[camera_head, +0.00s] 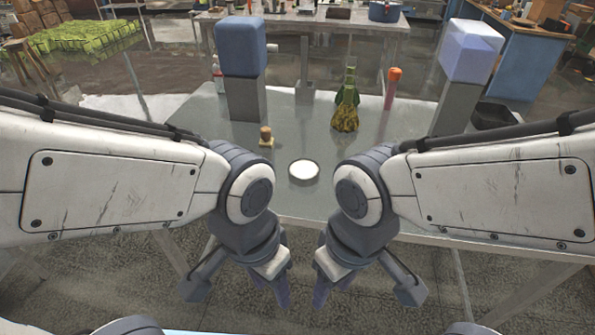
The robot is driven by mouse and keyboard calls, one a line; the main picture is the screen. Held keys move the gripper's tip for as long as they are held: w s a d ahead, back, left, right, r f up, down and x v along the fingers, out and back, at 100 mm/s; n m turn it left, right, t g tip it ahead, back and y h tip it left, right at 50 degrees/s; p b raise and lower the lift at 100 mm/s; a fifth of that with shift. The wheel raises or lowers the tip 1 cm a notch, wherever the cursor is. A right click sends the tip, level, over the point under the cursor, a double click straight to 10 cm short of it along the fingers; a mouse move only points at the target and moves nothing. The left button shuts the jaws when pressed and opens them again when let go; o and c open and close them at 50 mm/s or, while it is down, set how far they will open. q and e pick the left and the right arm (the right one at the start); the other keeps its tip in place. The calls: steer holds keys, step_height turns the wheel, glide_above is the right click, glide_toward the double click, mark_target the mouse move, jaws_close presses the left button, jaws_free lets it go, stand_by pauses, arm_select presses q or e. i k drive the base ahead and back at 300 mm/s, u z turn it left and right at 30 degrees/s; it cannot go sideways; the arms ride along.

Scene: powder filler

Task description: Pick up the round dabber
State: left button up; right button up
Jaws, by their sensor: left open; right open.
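A small object with a brown rounded knob on a pale yellowish base, which looks like the round dabber (266,137), stands upright on the grey table (310,135), left of the middle. A round white dish or pad (303,171) lies to its right and nearer the table's front edge. My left gripper (272,283) is open and empty, low in front of the table edge. My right gripper (332,282) is open and empty beside it, mirrored. Both are well short of the dabber and touch nothing on the table.
A blue-topped grey post (241,60) stands behind the dabber, and a pale-blue-topped post (468,62) stands at the right. A green and yellow bottle-like item (346,105), an orange-capped tube (392,88) and a dark tray (494,115) are further back. The table around the dabber is clear.

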mark_target(267, 140)
steer(key=u, duration=0.15)
steer(key=i, duration=1.3)
steer(key=u, duration=0.15)
